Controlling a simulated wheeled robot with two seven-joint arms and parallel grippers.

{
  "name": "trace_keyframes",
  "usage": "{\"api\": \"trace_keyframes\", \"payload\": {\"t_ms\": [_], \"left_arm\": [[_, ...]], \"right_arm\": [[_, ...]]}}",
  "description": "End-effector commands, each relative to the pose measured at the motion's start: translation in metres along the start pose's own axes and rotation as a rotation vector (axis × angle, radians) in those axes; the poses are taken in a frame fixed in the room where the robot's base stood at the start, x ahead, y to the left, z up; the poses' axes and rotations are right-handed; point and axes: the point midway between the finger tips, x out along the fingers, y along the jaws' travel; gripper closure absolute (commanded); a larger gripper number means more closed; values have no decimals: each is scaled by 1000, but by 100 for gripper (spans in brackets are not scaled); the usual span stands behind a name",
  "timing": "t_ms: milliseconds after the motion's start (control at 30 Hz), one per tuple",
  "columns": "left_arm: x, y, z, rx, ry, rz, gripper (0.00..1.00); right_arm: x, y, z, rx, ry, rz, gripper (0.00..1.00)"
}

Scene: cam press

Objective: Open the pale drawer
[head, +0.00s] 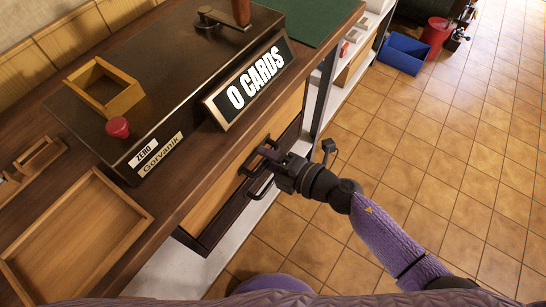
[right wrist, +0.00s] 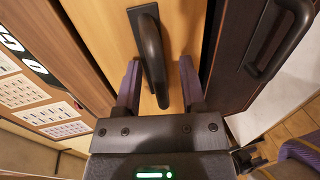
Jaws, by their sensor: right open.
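The pale drawer (head: 212,197) has a light wood front under the counter edge and looks shut. It also fills the middle of the right wrist view (right wrist: 110,28). Its black bar handle (right wrist: 151,50) stands out from the front. My right gripper (head: 264,155) is at the drawer front. In the right wrist view its two purple fingers (right wrist: 160,85) are open, one on each side of the handle, with gaps visible. It is not closed on the handle. My left gripper is not in view.
A dark drawer (right wrist: 237,55) with its own black handle (right wrist: 280,38) lies just below. On the counter are a dark machine (head: 165,70) with an "0 CARDS" sign (head: 252,82), a red knob (head: 118,127) and a wooden tray (head: 128,200).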

Motion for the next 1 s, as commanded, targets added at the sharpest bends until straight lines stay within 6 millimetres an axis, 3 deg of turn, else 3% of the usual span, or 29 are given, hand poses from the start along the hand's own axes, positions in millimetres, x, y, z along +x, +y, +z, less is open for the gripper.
{"api": "trace_keyframes", "payload": {"t_ms": [267, 500, 533, 1000], "left_arm": [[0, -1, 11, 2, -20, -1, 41], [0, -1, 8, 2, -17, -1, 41], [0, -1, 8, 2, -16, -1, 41], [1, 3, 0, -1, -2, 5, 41]], "right_arm": [[4, 0, 0, 2, -2, 0, 49], [4, 0, 0, 2, -2, 0, 97], [4, 0, 0, 2, -2, 0, 100], [4, 0, 0, 3, -2, 0, 100]]}}
